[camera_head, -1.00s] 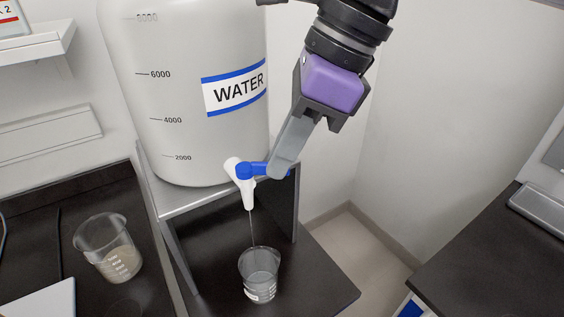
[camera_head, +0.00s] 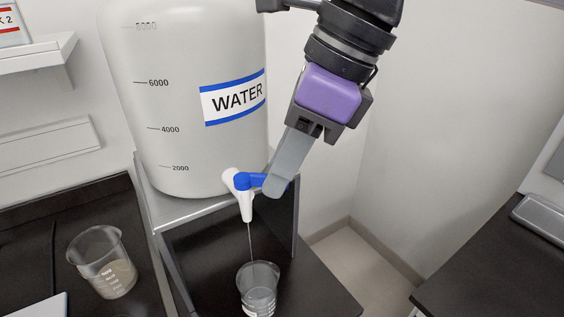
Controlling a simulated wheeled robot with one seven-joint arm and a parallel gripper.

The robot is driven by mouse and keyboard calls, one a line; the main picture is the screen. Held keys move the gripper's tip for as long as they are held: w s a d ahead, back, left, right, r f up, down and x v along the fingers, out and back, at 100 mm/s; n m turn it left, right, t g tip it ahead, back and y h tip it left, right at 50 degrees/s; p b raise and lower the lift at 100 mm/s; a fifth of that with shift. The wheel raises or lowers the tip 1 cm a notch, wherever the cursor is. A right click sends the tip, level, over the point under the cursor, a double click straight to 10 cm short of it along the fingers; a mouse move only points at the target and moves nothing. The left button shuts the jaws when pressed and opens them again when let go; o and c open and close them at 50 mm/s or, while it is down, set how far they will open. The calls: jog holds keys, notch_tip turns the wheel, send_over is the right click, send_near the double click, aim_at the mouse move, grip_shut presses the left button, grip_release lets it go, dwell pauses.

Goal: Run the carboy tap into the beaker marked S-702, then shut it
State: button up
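The white carboy (camera_head: 180,100) labelled WATER stands on a raised shelf. Its white tap (camera_head: 235,185) has a blue handle (camera_head: 262,181) turned out to the right. A thin stream (camera_head: 250,240) runs from the spout into a clear beaker (camera_head: 258,287) below. The beaker has a white label near its base, cut by the picture's lower edge and too small to read. My gripper (camera_head: 280,186) reaches down from the upper right, its fingertips at the blue handle's outer end. One finger hides the other, so I cannot tell whether it is open or shut.
Another beaker (camera_head: 104,262), with graduation marks, stands on the dark bench at left. The stand's side panel (camera_head: 283,225) is right of the tap. Another dark counter (camera_head: 490,260) is at right, with a floor gap between. A wall shelf (camera_head: 40,55) is upper left.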

jog(key=v, duration=0.7)
jog(key=shift+r, duration=0.4)
jog(key=shift+d, duration=0.1)
